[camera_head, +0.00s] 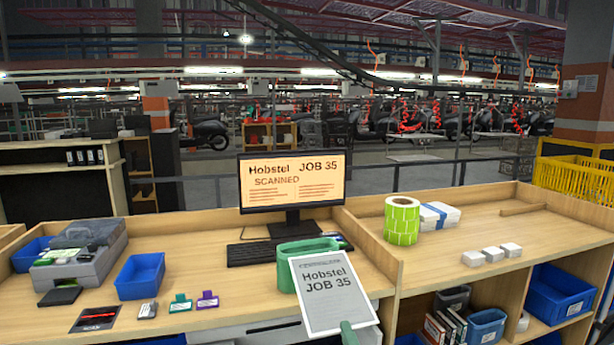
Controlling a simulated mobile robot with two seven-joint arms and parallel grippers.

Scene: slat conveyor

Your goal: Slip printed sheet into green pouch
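The printed sheet (332,300), marked "Hobstel JOB 35", is tilted up over the desk's front edge with its print facing me. The green pouch (287,275) stands behind it in front of the monitor, its mouth upward. The sheet's upper left part overlaps the pouch in the picture and hides much of its front; I cannot tell whether they touch. My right gripper (348,334) shows only as a green finger at the sheet's bottom edge, and appears shut on the sheet. My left gripper is not in view.
The monitor (292,183) reads "JOB 35 SCANNED", with a keyboard (254,252) below. A blue bin (140,276), a grey printer (82,255) and two small tags stand left. A green label roll (402,220) and white boxes are right. Bare desk lies left of the pouch.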

